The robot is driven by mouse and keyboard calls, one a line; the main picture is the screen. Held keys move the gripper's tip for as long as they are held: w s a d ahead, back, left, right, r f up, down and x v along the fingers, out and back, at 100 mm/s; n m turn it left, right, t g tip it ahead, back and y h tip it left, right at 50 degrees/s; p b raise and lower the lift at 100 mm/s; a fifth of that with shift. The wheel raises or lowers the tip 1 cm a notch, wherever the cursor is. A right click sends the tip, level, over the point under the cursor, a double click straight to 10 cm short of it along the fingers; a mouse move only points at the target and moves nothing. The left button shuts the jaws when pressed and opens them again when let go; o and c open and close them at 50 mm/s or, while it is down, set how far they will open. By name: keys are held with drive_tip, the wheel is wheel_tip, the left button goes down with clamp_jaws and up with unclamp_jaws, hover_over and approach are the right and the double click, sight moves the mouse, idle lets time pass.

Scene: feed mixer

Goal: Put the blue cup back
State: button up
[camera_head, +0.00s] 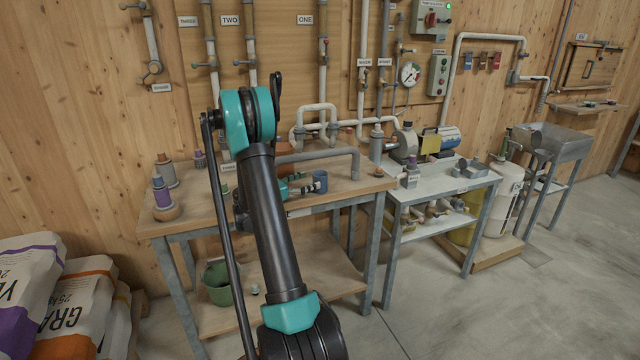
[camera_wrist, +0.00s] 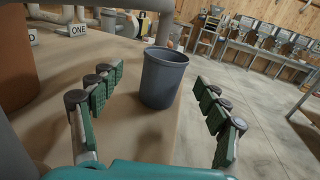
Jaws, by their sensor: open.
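The blue cup (camera_head: 320,182) stands upright on the wooden workbench, near its front edge. In the wrist view the cup (camera_wrist: 164,78) looks dark grey-blue, open at the top and tapering downward. My gripper (camera_head: 300,187) is low over the bench, just left of the cup. In the wrist view its green-padded fingers (camera_wrist: 159,80) are spread wide, with the cup centred ahead and apart from both pads. I cannot tell whether the cup is beyond the tips or just between them. My arm hides part of the bench in the head view.
A grey pipe (camera_head: 325,153) runs behind the cup. Stacked bottles (camera_head: 162,195) stand at the bench's left. A green bucket (camera_head: 217,283) is on the lower shelf.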

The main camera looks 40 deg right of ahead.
sight(320, 177)
drive_tip(key=d, duration=0.5)
drive_tip(key=shift+s, duration=0.35)
drive_tip(key=c, duration=1.2)
drive_tip(key=shift+o, duration=0.2)
drive_tip(key=shift+r, duration=0.15)
